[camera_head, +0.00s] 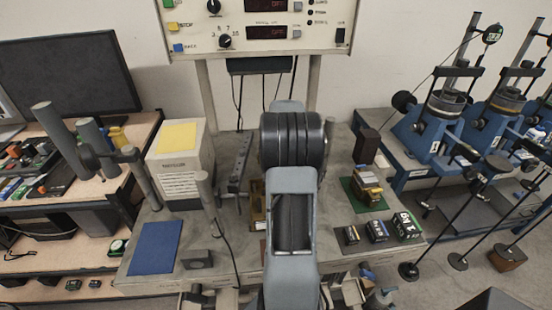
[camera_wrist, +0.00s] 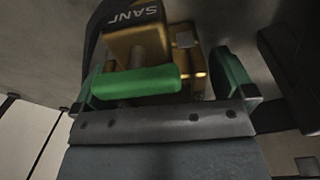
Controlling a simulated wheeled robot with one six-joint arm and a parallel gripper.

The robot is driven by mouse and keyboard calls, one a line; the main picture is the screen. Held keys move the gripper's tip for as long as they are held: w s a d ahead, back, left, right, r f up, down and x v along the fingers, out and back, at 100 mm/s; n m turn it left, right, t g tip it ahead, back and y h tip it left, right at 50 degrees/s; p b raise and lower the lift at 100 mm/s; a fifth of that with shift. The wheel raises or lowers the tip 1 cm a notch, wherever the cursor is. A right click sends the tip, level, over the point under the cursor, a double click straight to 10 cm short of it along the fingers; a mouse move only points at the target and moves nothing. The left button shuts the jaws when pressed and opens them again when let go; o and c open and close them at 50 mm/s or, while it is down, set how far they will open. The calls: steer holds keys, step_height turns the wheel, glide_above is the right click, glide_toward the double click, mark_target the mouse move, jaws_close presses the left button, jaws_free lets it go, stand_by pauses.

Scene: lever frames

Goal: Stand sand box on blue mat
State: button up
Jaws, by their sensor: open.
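The blue mat (camera_head: 155,248) lies flat at the table's front left corner, and its visible top is bare. A tan-gold box with lettering that seems to read "SAND" (camera_wrist: 128,48) shows in the wrist view, taken as the sand box. In the head view my arm hides the gripper. A brown wooden piece (camera_head: 258,212) shows beside the arm; I cannot tell whether it is this box.
A white box (camera_head: 180,165) stands behind. At right are a gold object (camera_head: 368,190) on a green mat (camera_head: 350,197) and several small labelled boxes (camera_head: 377,230).

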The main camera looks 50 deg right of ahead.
steer(key=c, duration=1.6)
steer(key=shift+r, duration=0.1)
steer(key=shift+r, duration=0.1)
step_height(320, 180, up, 18)
steer(key=shift+f+p, duration=0.15)
steer(key=shift+p, duration=0.25)
